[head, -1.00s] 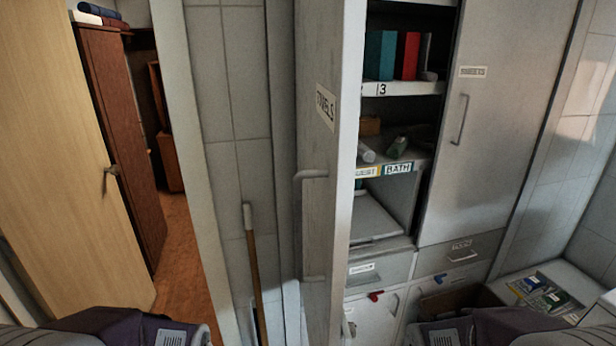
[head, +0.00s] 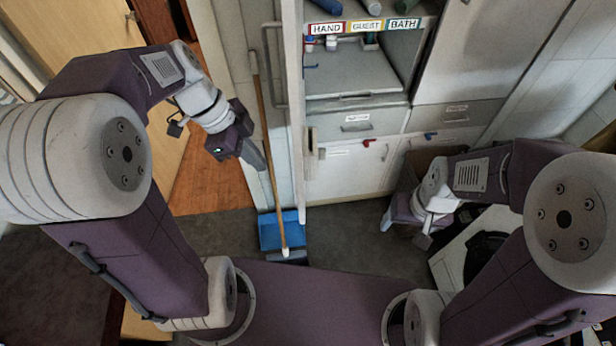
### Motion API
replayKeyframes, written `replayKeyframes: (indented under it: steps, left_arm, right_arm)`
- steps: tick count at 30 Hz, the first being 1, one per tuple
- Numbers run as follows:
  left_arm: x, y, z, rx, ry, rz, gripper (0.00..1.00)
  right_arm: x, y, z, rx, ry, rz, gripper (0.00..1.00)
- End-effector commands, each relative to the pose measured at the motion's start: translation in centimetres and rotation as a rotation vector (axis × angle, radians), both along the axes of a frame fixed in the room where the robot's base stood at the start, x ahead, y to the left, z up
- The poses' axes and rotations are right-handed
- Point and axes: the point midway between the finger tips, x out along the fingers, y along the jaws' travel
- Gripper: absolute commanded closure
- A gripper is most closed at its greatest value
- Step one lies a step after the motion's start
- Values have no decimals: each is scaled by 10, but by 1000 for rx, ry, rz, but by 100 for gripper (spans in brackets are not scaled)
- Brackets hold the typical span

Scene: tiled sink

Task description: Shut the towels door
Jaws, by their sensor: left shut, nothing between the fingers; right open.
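The towels door (head: 295,120) is a tall pale grey door standing wide open, seen almost edge-on in the head view. Its long bar handle (head: 266,65) is on the outer face, to the left. The cupboard interior to the right of the door is exposed, with a shelf (head: 350,80) labelled hand, guest and bath. My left gripper (head: 258,162) is shut and empty, left of the door and apart from it. My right gripper (head: 388,222) is at the lower right, well away from the door; its fingers are partly hidden.
A broom (head: 264,120) leans left of the door, its foot by a blue dustpan (head: 275,232) on the floor. A brown box (head: 412,172) stands near my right gripper. Drawers (head: 352,122) lie below the shelf. Grey floor (head: 350,230) is clear in front of the cupboard.

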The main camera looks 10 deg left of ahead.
Motion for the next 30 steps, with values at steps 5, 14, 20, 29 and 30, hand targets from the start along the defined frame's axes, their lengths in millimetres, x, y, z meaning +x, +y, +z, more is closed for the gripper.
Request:
replayKeyframes:
  steps: [5,14,20,29,30]
  left_arm:
    - [0,8,8,1,3,30,100]
    - [0,-5,-26,-1,11,27,100]
    - [3,-21,-68,2,11,26,100]
    - [9,-58,-85,3,6,25,100]
    - [10,-61,-86,3,5,26,100]
  right_arm:
    - [0,0,9,0,1,0,29]
    - [0,0,8,0,1,0,29]
    - [0,0,8,0,1,0,29]
    - [0,0,24,0,0,0,29]
    - [0,0,25,0,0,0,29]
